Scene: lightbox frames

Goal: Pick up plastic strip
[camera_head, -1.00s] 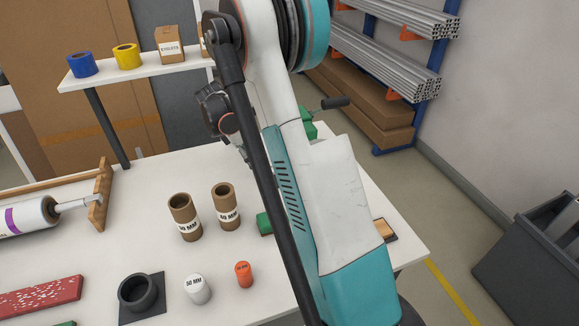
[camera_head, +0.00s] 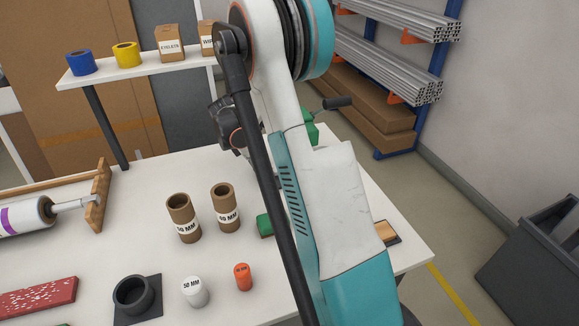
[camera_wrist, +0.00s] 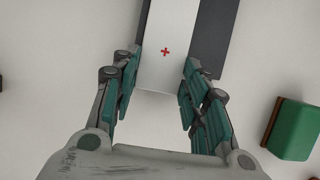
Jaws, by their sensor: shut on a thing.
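A white strip-like piece with a small red cross (camera_wrist: 172,28), which I take as the plastic strip, runs from the top of the wrist view down between my fingers. My gripper (camera_wrist: 160,82) is shut on its near end, with a teal-padded finger against each side. The far end runs out of the picture. A dark grey flat band (camera_wrist: 211,42) shows along its right side; I cannot tell whether they touch. In the head view my arm hides the gripper and the strip.
A green block with a brown edge (camera_wrist: 292,130) lies right of my gripper. On the white table (camera_head: 110,230) stand two cardboard tubes (camera_head: 183,222) (camera_head: 226,210), a white cylinder (camera_head: 194,292), an orange cylinder (camera_head: 243,277) and a black ring holder (camera_head: 134,296). A shelf (camera_head: 140,74) stands behind.

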